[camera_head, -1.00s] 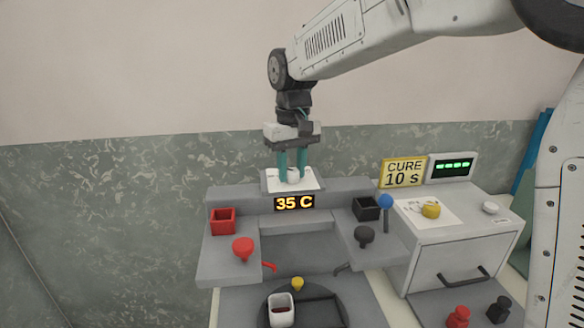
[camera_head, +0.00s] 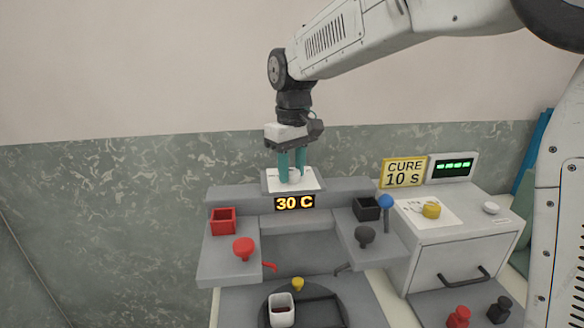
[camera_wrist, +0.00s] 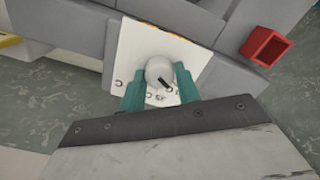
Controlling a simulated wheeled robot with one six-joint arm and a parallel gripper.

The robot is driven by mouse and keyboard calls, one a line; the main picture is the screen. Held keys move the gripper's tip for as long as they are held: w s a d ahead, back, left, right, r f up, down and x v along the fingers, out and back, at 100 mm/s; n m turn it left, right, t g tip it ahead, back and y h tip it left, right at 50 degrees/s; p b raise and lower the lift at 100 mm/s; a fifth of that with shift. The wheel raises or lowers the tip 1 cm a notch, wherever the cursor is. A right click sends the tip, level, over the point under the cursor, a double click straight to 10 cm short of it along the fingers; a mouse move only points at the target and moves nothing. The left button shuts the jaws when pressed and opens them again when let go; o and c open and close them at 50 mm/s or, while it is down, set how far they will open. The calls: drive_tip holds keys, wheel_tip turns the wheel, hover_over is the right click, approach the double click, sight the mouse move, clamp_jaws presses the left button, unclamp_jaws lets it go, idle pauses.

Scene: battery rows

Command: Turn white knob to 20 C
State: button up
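The white knob (camera_wrist: 160,70) sits on a white dial plate (camera_wrist: 130,42) and has a dark pointer mark. In the head view the knob (camera_head: 294,175) is partly hidden behind the fingers, on its plate (camera_head: 310,184) atop the grey station. The orange display (camera_head: 294,203) below it reads 30 C. My gripper (camera_head: 292,178) points down with its teal fingers on both sides of the knob. In the wrist view the fingers (camera_wrist: 160,84) are closed around the knob's sides.
A red box (camera_head: 222,221) and red knob (camera_head: 243,248) are left of the station's middle. A black box (camera_head: 367,208), black knob (camera_head: 364,236) and blue ball (camera_head: 386,201) are at right. A cure oven (camera_head: 460,243) with a yellow knob (camera_head: 431,210) stands further right.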

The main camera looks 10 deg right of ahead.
sight(292, 170)
drive_tip(key=shift+o, duration=1.4)
wheel_tip(292, 170, up, 8)
drive_tip(key=shift+f, duration=0.1)
